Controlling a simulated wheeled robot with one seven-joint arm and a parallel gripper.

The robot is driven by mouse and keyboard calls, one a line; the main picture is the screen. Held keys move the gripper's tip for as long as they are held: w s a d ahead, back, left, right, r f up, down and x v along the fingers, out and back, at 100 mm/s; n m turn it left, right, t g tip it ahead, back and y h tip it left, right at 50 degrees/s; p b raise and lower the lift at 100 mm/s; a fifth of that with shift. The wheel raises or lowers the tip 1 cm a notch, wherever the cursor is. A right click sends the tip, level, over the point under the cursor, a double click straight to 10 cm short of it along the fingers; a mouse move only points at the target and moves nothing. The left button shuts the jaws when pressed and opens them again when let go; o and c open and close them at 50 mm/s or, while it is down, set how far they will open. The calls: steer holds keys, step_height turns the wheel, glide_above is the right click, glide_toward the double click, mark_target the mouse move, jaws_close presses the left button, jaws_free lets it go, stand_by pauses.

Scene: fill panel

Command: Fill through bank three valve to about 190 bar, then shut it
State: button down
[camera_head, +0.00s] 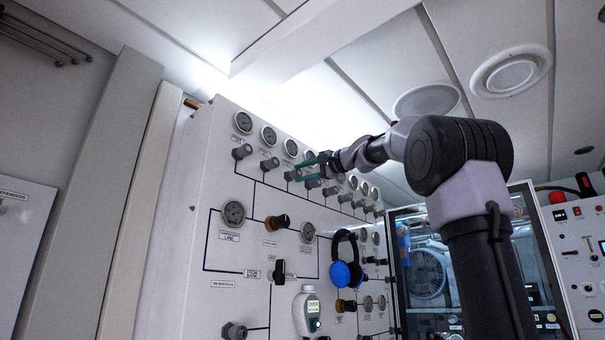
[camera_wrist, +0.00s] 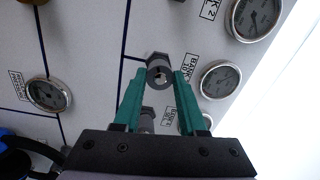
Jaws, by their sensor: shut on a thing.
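My gripper (camera_wrist: 160,80) has its two teal fingers closed on a dark grey valve knob (camera_wrist: 159,68), touching it from both sides. The knob's label begins "BANK", but its number is hard to read. The label of its neighbour reads as bank 2, and the knob is third from the left in the upper row, which fits bank three. In the head view my gripper (camera_head: 297,171) reaches this knob (camera_head: 289,175) from the right. Needle readings are too small to tell.
Other bank knobs (camera_head: 269,163) stand close on both sides along the row.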

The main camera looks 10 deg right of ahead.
steer(key=shift+f+n, duration=0.1)
steer(key=shift+n, duration=0.5)
steer(key=shift+c, duration=2.3)
jaws_free()
steer(key=v, duration=1)
steer(key=shift+s+d, duration=0.25)
steer(key=shift+d, duration=0.05)
